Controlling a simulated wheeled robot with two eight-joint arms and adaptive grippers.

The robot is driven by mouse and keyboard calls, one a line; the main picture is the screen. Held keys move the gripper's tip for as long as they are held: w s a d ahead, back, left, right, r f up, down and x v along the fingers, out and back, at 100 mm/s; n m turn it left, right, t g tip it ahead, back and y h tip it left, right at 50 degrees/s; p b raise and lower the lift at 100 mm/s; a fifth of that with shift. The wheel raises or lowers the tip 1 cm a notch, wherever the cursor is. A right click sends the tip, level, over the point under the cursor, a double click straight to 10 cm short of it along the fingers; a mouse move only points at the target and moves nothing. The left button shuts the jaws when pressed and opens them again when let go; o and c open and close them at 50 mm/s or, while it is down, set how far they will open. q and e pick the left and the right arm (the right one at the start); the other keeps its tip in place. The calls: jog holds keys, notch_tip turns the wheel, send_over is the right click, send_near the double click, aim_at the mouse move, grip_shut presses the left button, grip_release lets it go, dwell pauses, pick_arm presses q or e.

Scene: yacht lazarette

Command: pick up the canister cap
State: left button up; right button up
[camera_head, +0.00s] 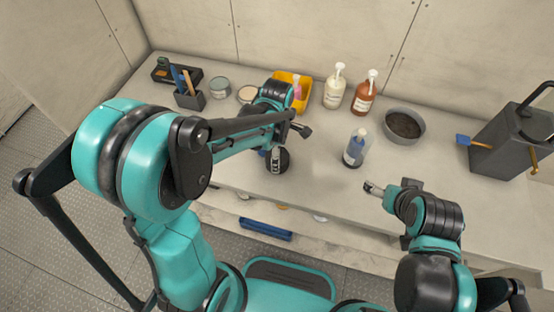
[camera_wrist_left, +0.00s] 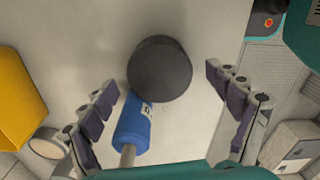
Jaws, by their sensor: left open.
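A dark grey, round canister cap (camera_wrist_left: 159,68) lies on the pale counter. In the left wrist view it sits between and slightly beyond my open left fingers (camera_wrist_left: 160,84), with clear gaps to both. In the head view the cap (camera_head: 284,163) is partly hidden behind my left gripper (camera_head: 288,143). A blue-handled tool (camera_wrist_left: 133,124) lies right beside the cap, its shaft running toward the palm between the fingers. My right gripper (camera_head: 378,188) is over the counter's front right; its finger opening is unclear.
A yellow bin (camera_head: 305,79), pump bottles (camera_head: 335,90) and a grey bowl (camera_head: 404,126) stand at the back. A grey canister (camera_head: 492,142) is far right. The counter between the cap and that bottle is clear.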

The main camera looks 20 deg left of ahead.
pick_arm(q)
notch_tip(320, 180, down, 3)
jog(key=shift+f+b, duration=0.15)
jog(key=shift+b, duration=0.35)
jog(key=c, duration=1.2)
jog(key=shift+o, duration=0.2)
jog(key=shift+r+p, duration=0.3)
jog(key=shift+r, duration=0.25)
jog(key=r+p, duration=0.1)
jog(key=r, duration=0.1)
jog(key=r+p, duration=0.1)
jog(key=r, duration=0.1)
jog(key=shift+d, duration=0.2)
jog(key=s+d+r+p, duration=0.2)
jog(key=d+r, duration=0.4)
jog(key=d, duration=0.5)
jog(key=shift+p, duration=0.35)
